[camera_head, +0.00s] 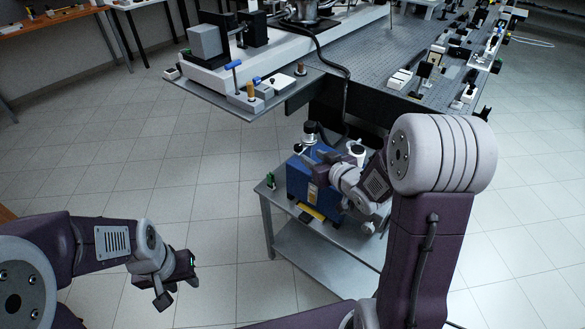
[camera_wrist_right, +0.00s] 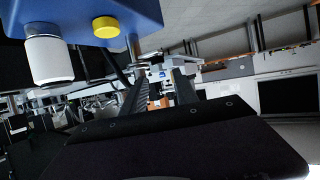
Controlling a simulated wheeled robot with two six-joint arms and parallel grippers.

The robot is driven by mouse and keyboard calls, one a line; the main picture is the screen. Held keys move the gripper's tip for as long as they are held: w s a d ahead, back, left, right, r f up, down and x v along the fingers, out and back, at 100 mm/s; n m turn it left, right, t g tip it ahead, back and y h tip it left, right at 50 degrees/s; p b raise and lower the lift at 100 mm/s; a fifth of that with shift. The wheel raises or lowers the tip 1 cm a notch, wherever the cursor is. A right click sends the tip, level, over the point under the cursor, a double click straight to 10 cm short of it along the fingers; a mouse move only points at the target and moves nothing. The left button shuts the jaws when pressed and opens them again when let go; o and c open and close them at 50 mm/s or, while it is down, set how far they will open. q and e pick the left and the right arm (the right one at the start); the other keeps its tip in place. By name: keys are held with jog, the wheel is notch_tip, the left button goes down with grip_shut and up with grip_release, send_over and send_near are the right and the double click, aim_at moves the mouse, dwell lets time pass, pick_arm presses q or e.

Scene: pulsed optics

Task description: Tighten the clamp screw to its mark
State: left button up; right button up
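A blue pump-like box (camera_head: 300,178) stands on a small grey cart (camera_head: 285,212), with dark and white fittings on top. My right gripper (camera_head: 318,172) is at its near upper side and partly covers it. In the right wrist view the blue body (camera_wrist_right: 150,12) fills the upper left, with a white cylinder (camera_wrist_right: 48,60) and a yellow cap (camera_wrist_right: 105,27). The right fingers (camera_wrist_right: 160,88) are apart with nothing held between them. My left gripper (camera_head: 176,287) hangs over bare floor at lower left, its fingers apart and empty. I cannot pick out the clamp screw or its mark.
An optical table (camera_head: 365,62) stands behind the cart, its near corner holding a blue-handled part (camera_head: 233,64) and small brass posts. A black hose (camera_head: 345,90) hangs from it. A yellow item (camera_head: 312,212) lies on the cart. Tiled floor at left is clear.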

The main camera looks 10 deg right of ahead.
aim_at(300, 148)
jog(key=x, duration=0.9)
jog(key=shift+w+d+f, duration=0.1)
jog(key=shift+d, duration=0.1)
grip_shut()
